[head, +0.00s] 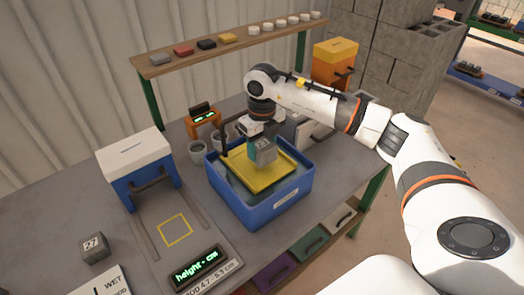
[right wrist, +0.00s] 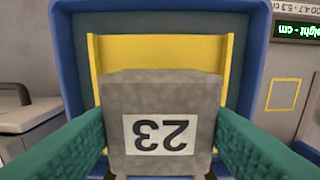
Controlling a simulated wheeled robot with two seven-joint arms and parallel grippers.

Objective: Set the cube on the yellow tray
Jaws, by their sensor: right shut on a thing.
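A grey cube (head: 263,152) with a white label reading 23 is held in my right gripper (head: 260,145). In the right wrist view the cube (right wrist: 163,120) sits between the two green fingers, which press on its sides. The yellow tray (head: 241,181) lies inside a blue bin (head: 258,214), and the cube is over it. I cannot tell whether the cube touches the tray. In the right wrist view the tray (right wrist: 160,48) shows behind the cube, partly hidden by it. My left gripper is not in view.
Another grey cube (head: 95,247) labelled 27 stands at the left of the table. A blue and white box (head: 137,168) with a handle is left of the bin.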

